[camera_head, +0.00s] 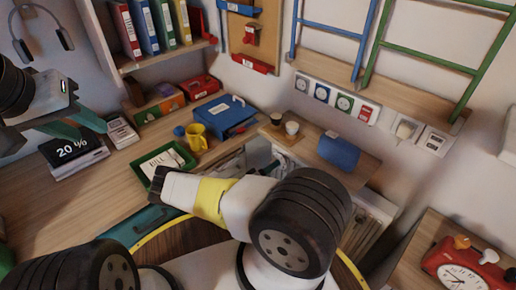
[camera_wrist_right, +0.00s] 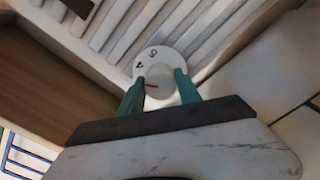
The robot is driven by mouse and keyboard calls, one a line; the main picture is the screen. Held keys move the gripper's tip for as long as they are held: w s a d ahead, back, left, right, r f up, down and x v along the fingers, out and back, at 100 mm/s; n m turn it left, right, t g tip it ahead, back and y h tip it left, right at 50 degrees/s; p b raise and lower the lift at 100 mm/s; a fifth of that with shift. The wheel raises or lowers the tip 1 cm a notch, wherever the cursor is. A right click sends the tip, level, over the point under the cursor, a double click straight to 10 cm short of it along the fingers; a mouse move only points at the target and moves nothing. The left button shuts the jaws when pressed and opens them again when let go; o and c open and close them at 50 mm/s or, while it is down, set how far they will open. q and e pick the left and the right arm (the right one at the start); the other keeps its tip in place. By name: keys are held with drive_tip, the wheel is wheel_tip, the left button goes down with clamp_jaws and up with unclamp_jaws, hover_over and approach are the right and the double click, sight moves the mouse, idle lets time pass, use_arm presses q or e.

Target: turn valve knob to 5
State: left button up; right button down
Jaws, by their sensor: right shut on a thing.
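The valve knob (camera_wrist_right: 168,58) is a round white dial in the right wrist view, set against white slats. The digits 4 and 5 show on its upper left rim. A red mark on its grey middle points left, below the 4; any digit there is hidden by the finger. My right gripper (camera_wrist_right: 159,82) has its teal fingers on either side of the knob, closed on it. The head view does not show the knob or my right gripper's fingers. My left gripper (camera_head: 88,124) is in the head view at the left, its teal fingers apart and empty above the desk.
White radiator-like slats (camera_wrist_right: 115,25) lie behind the knob, with a wooden panel (camera_wrist_right: 35,75) at left. The desk (camera_head: 50,195) holds a green tray (camera_head: 142,178), yellow mug (camera_head: 197,138), blue box (camera_head: 222,117) and 20 % display (camera_head: 72,152). A red clock (camera_head: 462,275) stands at lower right.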

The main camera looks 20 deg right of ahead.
drive_tip(key=m, duration=0.4)
drive_tip(key=shift+f+m, duration=0.1)
drive_tip(key=shift+m, duration=0.2)
drive_tip(key=m, duration=0.4)
idle(0.3)
drive_tip(key=c, duration=0.8)
unclamp_jaws()
drive_tip(key=shift+c, duration=0.2)
drive_tip(key=shift+a, duration=0.15)
